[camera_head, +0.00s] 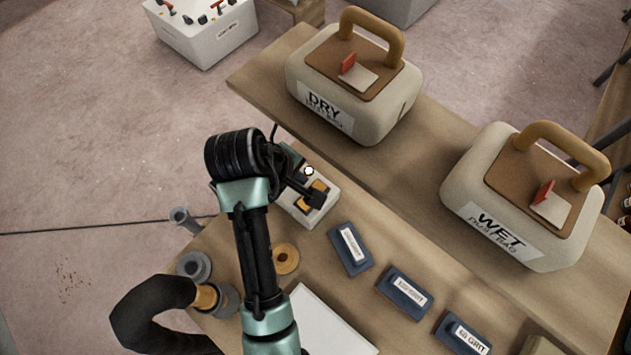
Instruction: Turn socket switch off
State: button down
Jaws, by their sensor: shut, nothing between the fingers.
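The socket (325,213) is a pale box on the wooden bench, with orange parts and dark parts on its top face. A small white round spot shows near its back edge. My gripper (317,199) is shut and empty, with its dark fingertips right over the socket's top face. I cannot tell whether they touch it. My gripper and arm hide the left part of the socket, and the switch's position cannot be made out.
Dark sanding blocks (350,248) with labels lie to the right on the bench. A dry dust bag case (355,85) and a wet one (525,195) stand behind. A black hose (150,315), grey fittings (194,267) and an orange ring (286,259) lie near my arm.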

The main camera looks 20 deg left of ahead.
aim_at(319, 188)
jog(key=p+x, duration=0.1)
jog(key=x, duration=1.1)
jog(key=shift+f+p, duration=0.15)
jog(key=shift+p, duration=0.15)
jog(key=shift+w+d+f+g, duration=0.1)
jog(key=shift+w+f+g, duration=0.2)
jog(key=shift+g, duration=0.1)
jog(key=shift+s, duration=0.1)
jog(key=shift+s+a+r+p, duration=0.2)
jog(key=shift+s+a+p, duration=0.15)
jog(key=shift+s+p, duration=0.3)
jog(key=shift+r, duration=0.1)
jog(key=b+v, duration=0.1)
jog(key=v, duration=1.1)
jog(key=shift+s+d+r, duration=0.15)
jog(key=shift+s+r, duration=0.05)
jog(key=shift+r, duration=0.15)
